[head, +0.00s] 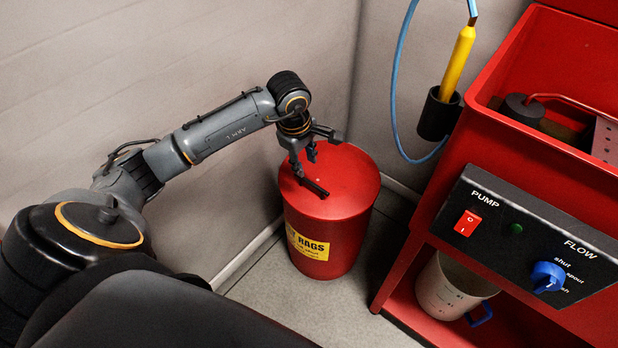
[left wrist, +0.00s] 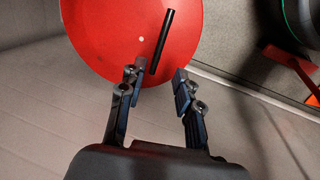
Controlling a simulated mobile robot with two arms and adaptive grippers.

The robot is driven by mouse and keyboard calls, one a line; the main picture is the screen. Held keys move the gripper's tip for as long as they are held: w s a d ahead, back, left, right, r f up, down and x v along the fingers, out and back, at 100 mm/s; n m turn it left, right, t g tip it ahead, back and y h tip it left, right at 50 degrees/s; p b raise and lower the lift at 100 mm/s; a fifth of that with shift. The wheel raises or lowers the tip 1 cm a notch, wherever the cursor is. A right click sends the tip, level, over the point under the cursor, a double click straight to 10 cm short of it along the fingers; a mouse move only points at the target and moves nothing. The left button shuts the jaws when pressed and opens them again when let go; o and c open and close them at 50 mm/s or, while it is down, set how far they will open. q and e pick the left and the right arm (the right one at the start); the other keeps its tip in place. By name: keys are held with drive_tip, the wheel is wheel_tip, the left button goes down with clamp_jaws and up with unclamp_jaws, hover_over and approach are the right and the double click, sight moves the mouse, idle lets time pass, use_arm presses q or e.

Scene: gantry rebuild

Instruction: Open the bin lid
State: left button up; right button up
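The red bin (head: 325,238) stands on the floor in the corner, with a yellow label reading RAGS on its front. Its round red lid (head: 350,180) looks shut flat on top. A short black bar handle (head: 314,187) lies across the lid; it also shows in the left wrist view (left wrist: 161,41). My left gripper (head: 312,152) is above the lid, fingers pointing down at it. In the left wrist view the fingertips (left wrist: 160,78) are apart with nothing between them, just short of the handle's near end. My right gripper is in neither view.
A red parts washer (head: 480,160) stands to the right, with a pump and flow panel (head: 520,240). A pale jug (head: 450,290) is on the lower shelf. Walls are close behind the bin.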

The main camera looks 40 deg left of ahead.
sight(310, 182)
use_arm(q)
drive_tip(key=f, duration=0.3)
drive_tip(key=w+f+b, duration=0.1)
drive_tip(key=f, duration=0.2)
drive_tip(key=shift+w+d+f, duration=0.1)
drive_tip(key=shift+w+f, duration=0.05)
drive_tip(key=shift+f, duration=0.2)
drive_tip(key=shift+w+f, duration=0.2)
drive_tip(key=shift+f, duration=0.45)
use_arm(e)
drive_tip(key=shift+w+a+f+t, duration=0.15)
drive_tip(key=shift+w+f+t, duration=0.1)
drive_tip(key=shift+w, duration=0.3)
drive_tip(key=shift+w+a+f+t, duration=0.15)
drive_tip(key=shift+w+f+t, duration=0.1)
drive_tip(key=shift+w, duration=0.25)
use_arm(q)
drive_tip(key=shift+c, duration=0.2)
clamp_jaws()
